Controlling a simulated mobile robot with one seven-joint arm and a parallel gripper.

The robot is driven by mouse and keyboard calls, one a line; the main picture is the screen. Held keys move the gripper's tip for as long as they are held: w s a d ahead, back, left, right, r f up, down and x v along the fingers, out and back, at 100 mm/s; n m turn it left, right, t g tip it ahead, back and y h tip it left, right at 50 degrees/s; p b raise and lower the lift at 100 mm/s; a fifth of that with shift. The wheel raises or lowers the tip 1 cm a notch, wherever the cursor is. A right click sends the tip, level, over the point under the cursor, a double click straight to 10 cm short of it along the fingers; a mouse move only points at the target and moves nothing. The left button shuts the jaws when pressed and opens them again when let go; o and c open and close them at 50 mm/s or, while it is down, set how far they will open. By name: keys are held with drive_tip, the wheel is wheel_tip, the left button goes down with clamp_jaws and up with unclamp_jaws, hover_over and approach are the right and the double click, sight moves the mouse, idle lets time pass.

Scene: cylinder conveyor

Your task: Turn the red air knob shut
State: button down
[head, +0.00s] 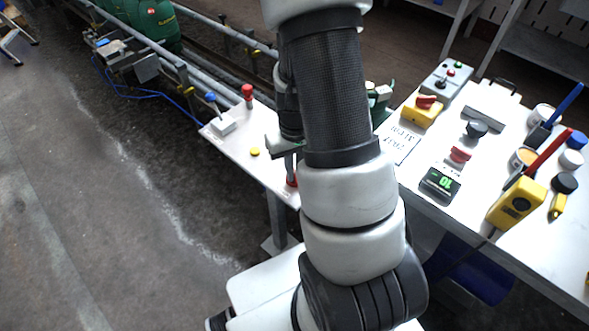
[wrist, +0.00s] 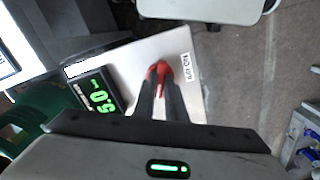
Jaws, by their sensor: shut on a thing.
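The red air knob (wrist: 160,68) is between my fingertips in the wrist view, on a light panel with a small printed label. My gripper (wrist: 159,78) is shut on it, and the fingers cover part of it. Which way the knob is turned is hard to tell. In the head view my gripper (head: 287,156) is partly hidden by my arm, over the right end of a white panel (head: 235,148). A red piece (head: 292,181) shows just below it there. A dark display (wrist: 98,95) with green digits, seemingly 5.0, sits left of the knob in the wrist view.
The panel also carries a red-topped post (head: 247,92), a blue-topped lever (head: 211,98) and a yellow button (head: 254,151). A crowded white table (head: 425,201) stands close on the right. Conveyor rails (head: 205,85) run behind.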

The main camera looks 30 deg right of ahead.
drive_tip(key=m+p, duration=0.1)
drive_tip(key=m, duration=0.5)
drive_tip(key=m+p, duration=0.1)
drive_tip(key=m, duration=0.5)
drive_tip(key=shift+m, duration=0.3)
idle(0.4)
drive_tip(key=c, duration=1.8)
unclamp_jaws()
drive_tip(key=shift+r+p, duration=0.1)
drive_tip(key=shift+p, duration=0.2)
wheel_tip(320, 180, up, 17)
drive_tip(key=p, duration=0.4)
drive_tip(key=shift+r+p, duration=0.15)
drive_tip(key=shift+p, duration=0.15)
